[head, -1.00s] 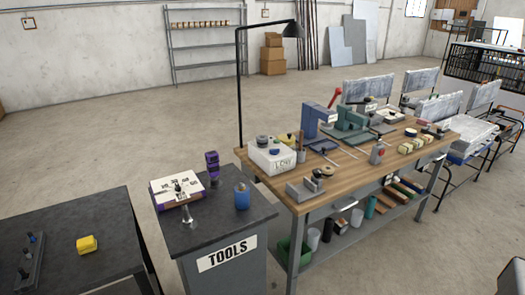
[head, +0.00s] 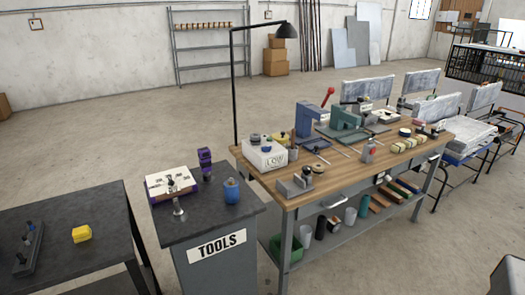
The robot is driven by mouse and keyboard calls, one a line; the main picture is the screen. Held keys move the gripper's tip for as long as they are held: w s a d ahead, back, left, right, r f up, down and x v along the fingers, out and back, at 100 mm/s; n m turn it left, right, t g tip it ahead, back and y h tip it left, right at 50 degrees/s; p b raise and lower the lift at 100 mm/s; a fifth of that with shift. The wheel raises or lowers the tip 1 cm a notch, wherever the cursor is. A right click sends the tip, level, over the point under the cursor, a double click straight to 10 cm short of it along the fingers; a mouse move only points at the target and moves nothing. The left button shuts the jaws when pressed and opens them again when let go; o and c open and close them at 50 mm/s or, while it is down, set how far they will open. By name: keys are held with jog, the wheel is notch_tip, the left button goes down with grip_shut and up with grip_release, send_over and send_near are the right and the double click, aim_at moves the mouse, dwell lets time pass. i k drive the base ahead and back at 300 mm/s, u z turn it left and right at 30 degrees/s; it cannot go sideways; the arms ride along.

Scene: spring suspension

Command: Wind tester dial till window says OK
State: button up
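A white box (head: 264,157), which looks like the tester, stands at the near left end of the wooden workbench (head: 330,182). Its front window (head: 275,161) appears to read LOW, in small letters. Several small round parts sit on its top, among them a blue knob (head: 266,149); I cannot tell for sure which is the dial. My gripper is not in view.
A tool cabinet (head: 216,246) with a white box, purple blocks and a blue can stands left of the bench. A lamp pole (head: 234,95) rises behind the bench's left end.

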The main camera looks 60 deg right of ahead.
aim_at(268, 149)
jog(key=u, duration=0.05)
jog(key=k, duration=0.2)
jog(key=z, duration=0.9)
jog(key=i, duration=0.6)
jog(key=u, duration=0.25)
jog(key=k, duration=0.6)
jog(key=z, duration=0.05)
